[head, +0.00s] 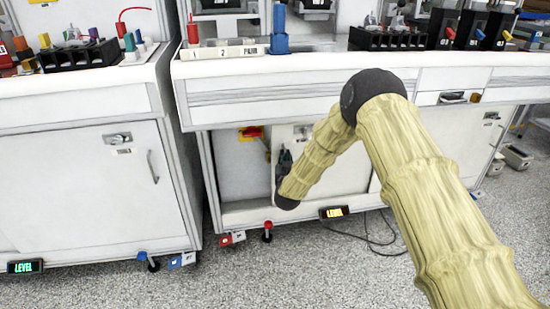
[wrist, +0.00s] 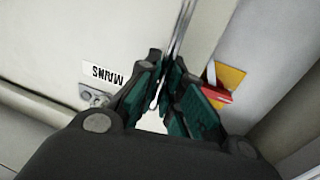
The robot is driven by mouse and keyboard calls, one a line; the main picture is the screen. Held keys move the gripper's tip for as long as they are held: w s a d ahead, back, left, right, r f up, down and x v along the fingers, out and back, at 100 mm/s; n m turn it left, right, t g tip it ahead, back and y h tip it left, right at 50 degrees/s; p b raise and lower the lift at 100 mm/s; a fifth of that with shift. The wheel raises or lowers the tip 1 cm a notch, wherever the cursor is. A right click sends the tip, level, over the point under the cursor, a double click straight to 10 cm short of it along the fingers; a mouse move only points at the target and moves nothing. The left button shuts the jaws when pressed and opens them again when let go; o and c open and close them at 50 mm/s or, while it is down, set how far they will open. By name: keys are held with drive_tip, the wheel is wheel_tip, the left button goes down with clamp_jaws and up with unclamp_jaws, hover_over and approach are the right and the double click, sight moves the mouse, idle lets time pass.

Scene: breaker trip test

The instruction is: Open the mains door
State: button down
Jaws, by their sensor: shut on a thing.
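The mains door (head: 298,133) is a pale panel under the middle bench. It stands partly open, with a gap at its left side. Its MAINS label (wrist: 103,73) shows upside down in the wrist view, beside a small metal latch (wrist: 92,96). My gripper (head: 284,160) is at the door's left edge. In the wrist view my gripper (wrist: 163,88) is shut on a thin metal door handle (wrist: 158,92), mostly hidden by the fingers. In the gap, a red switch (head: 251,132) on a yellow plate shows; the switch also shows in the wrist view (wrist: 216,95).
A closed cabinet (head: 85,180) stands to the left. A lit LEVEL box (head: 334,212), a red levelling foot (head: 267,229) and dark cables (head: 375,246) are low in front of the middle bench. The speckled floor in front is mostly clear.

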drive_tip(key=w+d, duration=0.2)
drive_tip(key=d, duration=1.2)
drive_tip(key=w+d+p, duration=0.1)
drive_tip(key=w+d, duration=0.1)
drive_tip(key=d, duration=1.2)
drive_tip(key=shift+w+d, duration=0.15)
drive_tip(key=shift+d, duration=0.2)
drive_tip(key=c, duration=1.6)
unclamp_jaws()
drive_tip(key=shift+o, duration=0.2)
drive_tip(key=s, duration=1.2)
drive_tip(key=shift+a, duration=0.3)
